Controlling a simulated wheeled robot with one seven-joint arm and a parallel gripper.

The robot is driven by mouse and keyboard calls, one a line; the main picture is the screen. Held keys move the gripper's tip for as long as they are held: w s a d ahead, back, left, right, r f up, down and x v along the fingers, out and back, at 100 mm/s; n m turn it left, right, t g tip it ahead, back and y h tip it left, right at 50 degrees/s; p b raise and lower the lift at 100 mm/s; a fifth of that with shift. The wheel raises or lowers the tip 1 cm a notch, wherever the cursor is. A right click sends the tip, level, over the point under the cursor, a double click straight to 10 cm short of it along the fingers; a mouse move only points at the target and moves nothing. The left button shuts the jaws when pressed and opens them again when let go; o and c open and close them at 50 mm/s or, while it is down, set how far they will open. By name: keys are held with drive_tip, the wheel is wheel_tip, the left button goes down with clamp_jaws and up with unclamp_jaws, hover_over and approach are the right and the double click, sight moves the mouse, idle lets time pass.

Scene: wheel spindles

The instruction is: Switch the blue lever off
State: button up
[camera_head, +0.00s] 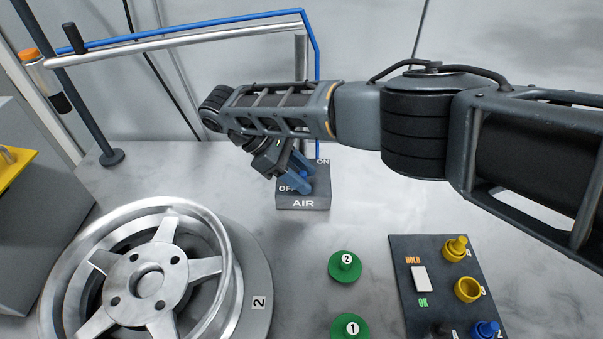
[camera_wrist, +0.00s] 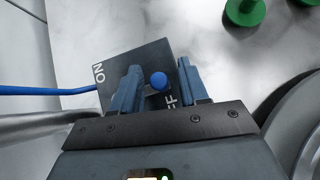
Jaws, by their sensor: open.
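The dark AIR switch box (camera_head: 303,202) stands on the table, with ON at its far right and OFF at its left. The blue lever's round knob (camera_wrist: 158,81) shows in the wrist view between the two blue-grey fingers of my gripper (camera_wrist: 160,86). The fingers are open, one on each side of the knob, with visible gaps. In the head view my gripper (camera_head: 300,181) reaches down over the box and hides much of the lever. The box also shows in the wrist view (camera_wrist: 148,58), with ON at left and part of OFF beside the right finger. The lever's exact tilt is hard to tell.
A wheel (camera_head: 140,280) lies at front left. Green buttons 2 (camera_head: 345,266) and 1 (camera_head: 350,327) stand in front of the box. A dark panel (camera_head: 408,250) with yellow and blue knobs is at right. A blue hose (camera_head: 200,27) and metal pipe (camera_head: 200,39) run behind.

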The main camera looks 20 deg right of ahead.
drive_tip(key=shift+v, duration=3.9)
